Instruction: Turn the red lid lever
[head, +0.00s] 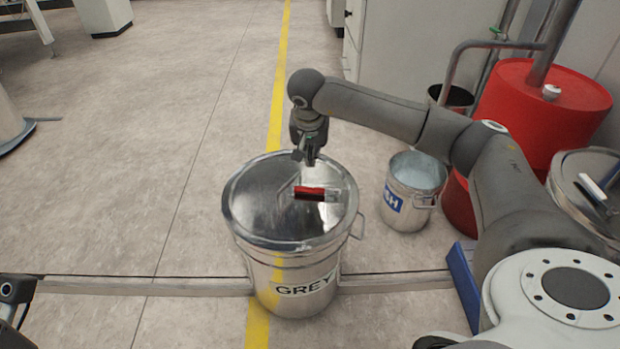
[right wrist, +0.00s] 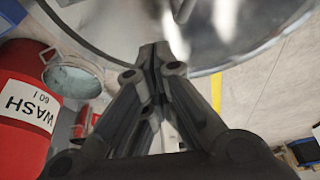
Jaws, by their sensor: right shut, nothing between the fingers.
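The red lid lever (head: 315,194) lies across the top of a shiny metal lid (head: 262,200). The lid sits on a metal bucket labelled GREY (head: 290,285). My right gripper (head: 309,160) is above the far part of the lid, just behind the lever, and is shut with nothing held. In the right wrist view the closed fingers (right wrist: 155,55) point toward the shiny lid (right wrist: 230,30); the lever cannot be made out there. A small part of my left arm shows at the left edge of the head view; its gripper is not visible.
A smaller open metal bucket (head: 414,185) stands right of the GREY bucket. A red drum (head: 535,105) and another lidded metal bucket (head: 590,185) are further right. A low ledge (head: 190,286) crosses the floor.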

